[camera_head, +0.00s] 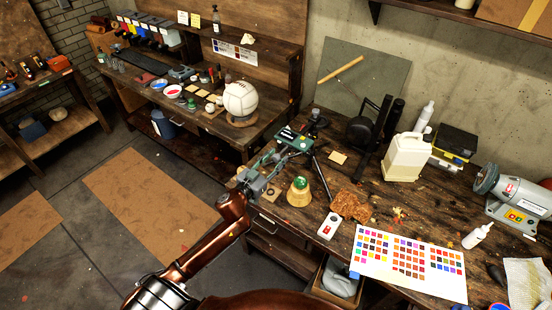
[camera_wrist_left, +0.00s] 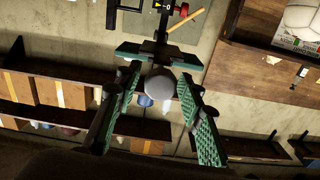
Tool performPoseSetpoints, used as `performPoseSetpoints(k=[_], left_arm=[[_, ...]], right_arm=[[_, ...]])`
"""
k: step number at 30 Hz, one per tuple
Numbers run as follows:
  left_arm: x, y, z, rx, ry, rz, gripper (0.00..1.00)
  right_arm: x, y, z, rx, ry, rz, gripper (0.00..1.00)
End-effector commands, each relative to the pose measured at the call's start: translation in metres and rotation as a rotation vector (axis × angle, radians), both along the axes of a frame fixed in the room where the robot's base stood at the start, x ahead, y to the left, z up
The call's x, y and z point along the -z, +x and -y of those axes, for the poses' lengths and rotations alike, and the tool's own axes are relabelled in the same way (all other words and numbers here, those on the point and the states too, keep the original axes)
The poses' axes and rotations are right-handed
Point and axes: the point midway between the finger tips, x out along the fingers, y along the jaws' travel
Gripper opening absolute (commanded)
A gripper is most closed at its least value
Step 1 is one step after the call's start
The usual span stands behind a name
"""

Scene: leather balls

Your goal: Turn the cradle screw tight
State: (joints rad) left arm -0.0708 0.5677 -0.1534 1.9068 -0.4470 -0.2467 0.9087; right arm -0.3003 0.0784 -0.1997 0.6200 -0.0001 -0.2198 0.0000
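My left gripper (camera_head: 285,163) is over the left part of the front workbench. In the left wrist view its two green-padded fingers (camera_wrist_left: 157,135) stand apart, and the gripper is open. A grey round thing (camera_wrist_left: 161,84) shows between them with gaps at both sides; I cannot tell whether it is the cradle screw's knob. A white ball (camera_head: 240,98) rests on a low round stand (camera_head: 241,121) on the back bench. A black upright stand (camera_head: 371,127) is on the front bench. I cannot make out the cradle screw surely. My right gripper is not in view.
A bell-shaped thing with a green top (camera_head: 299,191), a brown sponge-like piece (camera_head: 350,205) and a colour chart (camera_head: 408,262) lie near the left gripper. A cream canister (camera_head: 405,157) and a grey bench grinder (camera_head: 520,198) stand to the right. The floor at left is mostly free.

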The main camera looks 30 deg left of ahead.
Motion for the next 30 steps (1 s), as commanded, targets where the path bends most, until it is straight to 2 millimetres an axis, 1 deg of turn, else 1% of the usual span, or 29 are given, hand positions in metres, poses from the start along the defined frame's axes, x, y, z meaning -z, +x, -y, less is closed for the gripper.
performPoseSetpoints(k=[1, 2, 12, 15, 19, 26, 30], left_arm=[[0.0000, -0.0001, 0.0000, 0.000, 0.000, 0.000, 0.31], [0.0000, -0.0001, 0.0000, 0.000, 0.000, 0.000, 0.29], [0.0000, -0.0003, 0.0000, 0.000, 0.000, 0.000, 0.05], [0.0000, -0.0003, -0.0001, 0.000, 0.000, 0.000, 0.00], [-0.0006, -0.0003, -0.0001, 0.000, 0.030, 0.002, 0.00], [-0.0007, -0.0002, -0.0001, -0.001, 0.176, 0.014, 0.00], [-0.0001, -0.0002, 0.0000, -0.001, 0.202, 0.016, 0.00]], right_arm=[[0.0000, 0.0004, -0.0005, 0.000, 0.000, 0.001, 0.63], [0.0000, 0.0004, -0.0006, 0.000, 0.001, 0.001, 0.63], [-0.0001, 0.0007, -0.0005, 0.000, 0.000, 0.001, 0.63], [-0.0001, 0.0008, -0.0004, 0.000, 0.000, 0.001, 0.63], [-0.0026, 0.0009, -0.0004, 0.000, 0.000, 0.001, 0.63], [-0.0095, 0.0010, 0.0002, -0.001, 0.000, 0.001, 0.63], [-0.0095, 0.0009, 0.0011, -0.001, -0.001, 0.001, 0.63]])
